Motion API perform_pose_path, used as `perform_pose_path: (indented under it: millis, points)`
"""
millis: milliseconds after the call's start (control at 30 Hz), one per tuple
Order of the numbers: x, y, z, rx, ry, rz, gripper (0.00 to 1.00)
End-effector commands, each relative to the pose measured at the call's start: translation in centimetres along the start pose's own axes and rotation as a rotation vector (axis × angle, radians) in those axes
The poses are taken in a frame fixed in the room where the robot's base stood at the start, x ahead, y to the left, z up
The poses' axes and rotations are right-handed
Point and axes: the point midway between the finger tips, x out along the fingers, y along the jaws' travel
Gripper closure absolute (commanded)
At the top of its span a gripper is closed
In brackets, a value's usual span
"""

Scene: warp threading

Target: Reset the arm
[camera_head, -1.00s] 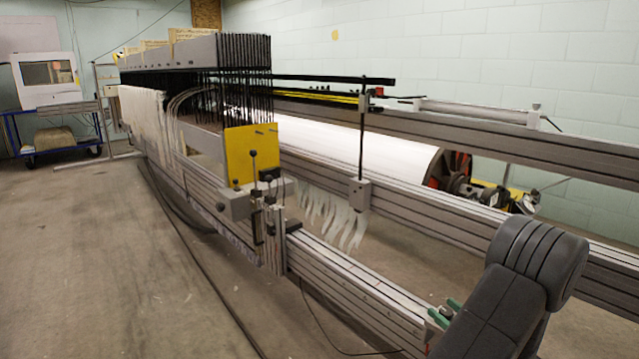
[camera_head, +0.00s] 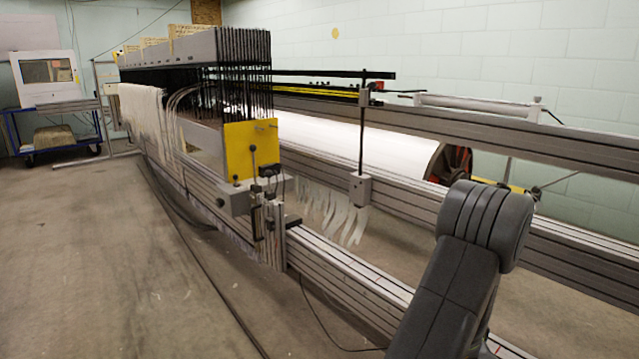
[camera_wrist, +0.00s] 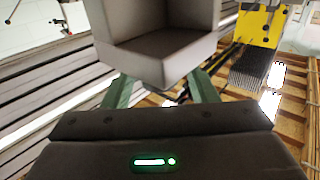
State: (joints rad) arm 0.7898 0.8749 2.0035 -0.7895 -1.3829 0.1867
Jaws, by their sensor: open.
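My arm (camera_head: 455,275) stands at the lower right of the head view, bent at a thick dark grey joint, in front of the machine's lower rail. My gripper itself is hidden or out of frame there. In the wrist view my gripper (camera_wrist: 160,88) shows two green fingers spread apart, so it is open. A pale grey, box-like shape (camera_wrist: 160,45) fills the top middle, in front of and between the fingers. I cannot tell what it is or whether it touches them.
The long warp machine has grey rails (camera_head: 350,270), a yellow plate (camera_head: 251,150), hanging white threads (camera_head: 335,210) and a white roll (camera_head: 330,140). A thin upright post (camera_head: 362,135) stands left of my arm. The floor (camera_head: 90,260) at left is clear.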

Motion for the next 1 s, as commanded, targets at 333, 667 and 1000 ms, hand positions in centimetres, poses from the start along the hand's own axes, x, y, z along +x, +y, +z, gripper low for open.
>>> perform_pose_path:
  millis: [333,667,1000]
  points:
    - [0.09,-0.18,-0.04,0.000,0.000,0.140,0.47]
    - [0.05,-0.09,-0.01,-0.001,0.000,0.215,0.47]
    - [0.02,-0.05,-0.02,-0.001,0.000,0.221,0.47]
